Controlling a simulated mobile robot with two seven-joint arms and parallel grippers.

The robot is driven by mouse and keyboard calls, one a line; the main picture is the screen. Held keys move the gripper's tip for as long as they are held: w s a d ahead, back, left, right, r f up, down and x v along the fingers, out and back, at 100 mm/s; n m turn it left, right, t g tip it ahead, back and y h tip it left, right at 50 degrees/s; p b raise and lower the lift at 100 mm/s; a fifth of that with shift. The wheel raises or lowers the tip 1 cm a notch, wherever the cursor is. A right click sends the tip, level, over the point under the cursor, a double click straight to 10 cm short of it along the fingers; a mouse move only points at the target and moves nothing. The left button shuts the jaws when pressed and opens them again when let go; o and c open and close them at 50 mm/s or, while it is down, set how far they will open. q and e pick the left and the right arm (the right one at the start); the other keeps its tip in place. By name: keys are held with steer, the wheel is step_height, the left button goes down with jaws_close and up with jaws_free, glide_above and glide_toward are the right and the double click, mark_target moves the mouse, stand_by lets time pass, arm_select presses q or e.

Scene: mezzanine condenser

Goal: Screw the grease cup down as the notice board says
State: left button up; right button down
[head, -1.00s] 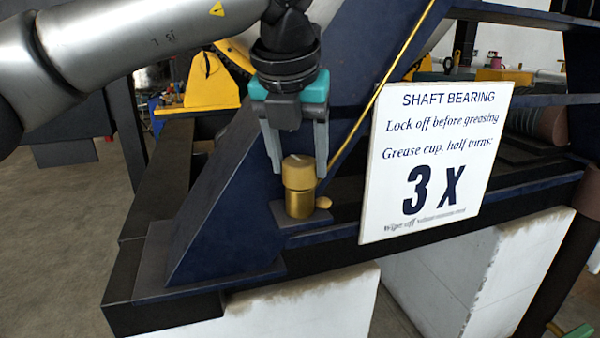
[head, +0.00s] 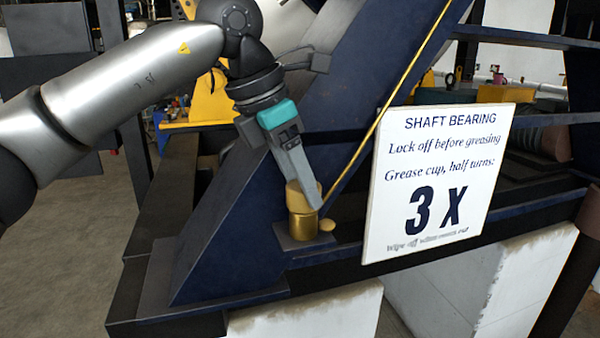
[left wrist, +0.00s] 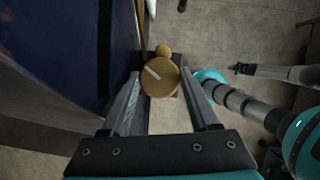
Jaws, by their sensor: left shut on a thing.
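The brass grease cup (head: 303,222) stands upright on a small plate on the dark blue frame. In the left wrist view its round cap (left wrist: 160,78) has a pale line lying aslant across the top. A small brass knob (head: 327,225) sits beside its base. My left gripper (head: 308,200) is shut on the cap, one finger on each side. The near finger hides part of the cap in the head view. The notice board (head: 436,185) reads "SHAFT BEARING, Lock off before greasing, Grease cup, half turns: 3 X", with a smaller wiping line below.
A thin yellow pipe (head: 385,95) slants up from near the cup, close to my left gripper. The sloping blue frame (head: 235,205) rises behind it. The board stands just right of the cup. White blocks (head: 310,312) are below.

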arm_select(q)
steer(key=shift+r+m, duration=0.1)
steer(key=shift+m, duration=0.5)
steer(key=shift+g+p, duration=0.3)
steer(key=o, duration=1.4)
steer(key=shift+c, duration=0.2)
